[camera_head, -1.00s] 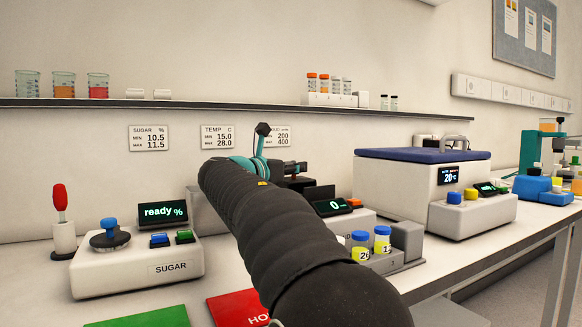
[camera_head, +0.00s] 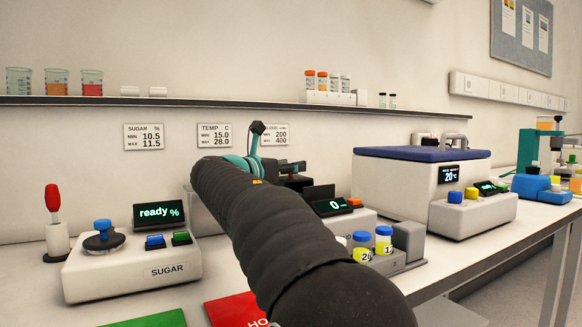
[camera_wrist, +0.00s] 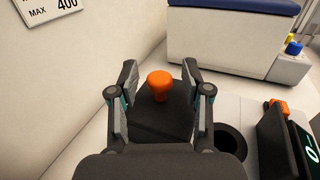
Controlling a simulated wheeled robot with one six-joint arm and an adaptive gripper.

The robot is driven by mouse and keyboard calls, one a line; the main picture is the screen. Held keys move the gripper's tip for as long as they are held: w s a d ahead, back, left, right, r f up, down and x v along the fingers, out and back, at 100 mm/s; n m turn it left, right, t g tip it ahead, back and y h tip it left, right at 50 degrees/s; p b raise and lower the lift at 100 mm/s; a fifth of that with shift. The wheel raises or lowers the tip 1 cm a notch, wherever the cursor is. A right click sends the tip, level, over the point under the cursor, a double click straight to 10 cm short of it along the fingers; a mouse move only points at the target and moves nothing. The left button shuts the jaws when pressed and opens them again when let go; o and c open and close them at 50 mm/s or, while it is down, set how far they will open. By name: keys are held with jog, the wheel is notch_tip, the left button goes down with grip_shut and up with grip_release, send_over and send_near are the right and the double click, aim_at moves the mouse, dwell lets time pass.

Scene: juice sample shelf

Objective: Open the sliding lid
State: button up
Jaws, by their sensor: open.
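The sliding lid looks to be the dark block (camera_wrist: 158,118) with an orange knob (camera_wrist: 160,84) on top, in the wrist view. A dark round opening (camera_wrist: 230,140) lies to its right on the pale instrument (camera_wrist: 240,108). My gripper (camera_wrist: 159,74) is open, with one finger on each side of the knob and a visible gap to both. In the head view my gripper (camera_head: 288,167) is over the back of the instrument with the "0" display (camera_head: 333,207). My arm hides much of that instrument, and the knob is not clear there.
A blue-lidded box (camera_head: 400,185) stands to the right. A small rack (camera_head: 385,262) with blue-capped sample jars is in front of the instrument. The SUGAR unit (camera_head: 130,268) is at the left. A shelf (camera_head: 230,104) runs along the wall above.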

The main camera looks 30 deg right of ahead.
jog(key=v, duration=1.1)
jog(key=shift+s+a, duration=0.1)
